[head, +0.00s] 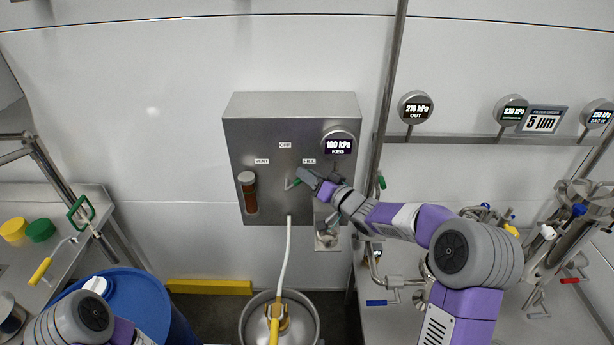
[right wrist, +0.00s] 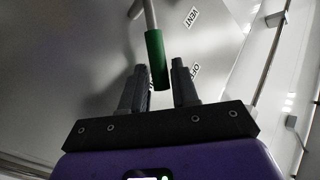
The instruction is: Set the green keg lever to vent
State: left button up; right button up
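The green keg lever (head: 296,182) is on the front of a steel panel box (head: 262,130) with the labels VENT (head: 262,161), OFF (head: 285,145) and FILL (head: 308,161). Its handle points to the right, on the FILL side. My right gripper (head: 305,178) is at the handle's end. In the right wrist view the green handle (right wrist: 157,60) reaches down between the two fingertips of the right gripper (right wrist: 164,80). The fingers are apart, with a small visible gap beside the handle. My left arm shows at the lower left; its gripper is out of view.
A round KEG gauge (head: 338,142) reads 100 kPa. A brown-filled sight tube (head: 249,195) is at the box's left. A white hose (head: 285,255) runs down to a steel keg (head: 255,320). A vertical pipe (head: 391,80) stands right of the box.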

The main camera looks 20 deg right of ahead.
jog(key=shift+w+a, duration=0.2)
jog(key=shift+w, duration=0.15)
grip_shut()
